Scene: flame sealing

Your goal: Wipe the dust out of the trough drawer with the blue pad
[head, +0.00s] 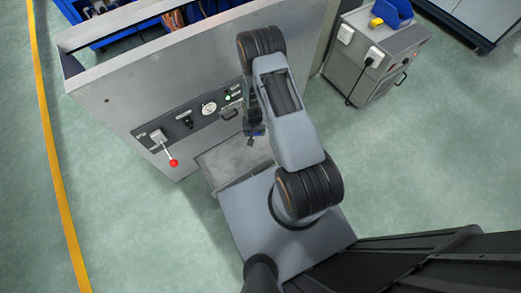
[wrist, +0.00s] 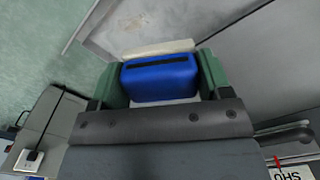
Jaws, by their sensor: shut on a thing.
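The trough drawer (head: 226,160) is pulled out from the front of the grey cabinet, and my arm hides part of it. In the wrist view its pale metal floor (wrist: 125,28) has faint greyish smudges; I cannot tell dust from stains. The blue pad (wrist: 160,82), with a dark slot on top and a cream edge (wrist: 158,50) beyond it, sits between the green fingers of my gripper (wrist: 160,72). The gripper is shut on the pad's two sides. In the head view my gripper (head: 254,130) is over the drawer's back part, near the cabinet front. Whether the pad touches the floor is unclear.
The cabinet front (head: 135,115) carries a gauge (head: 208,108) and a lever with a red knob (head: 174,163), left of the drawer. A grey wheeled unit (head: 372,62) with sockets stands at the upper right. The green floor at left is clear.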

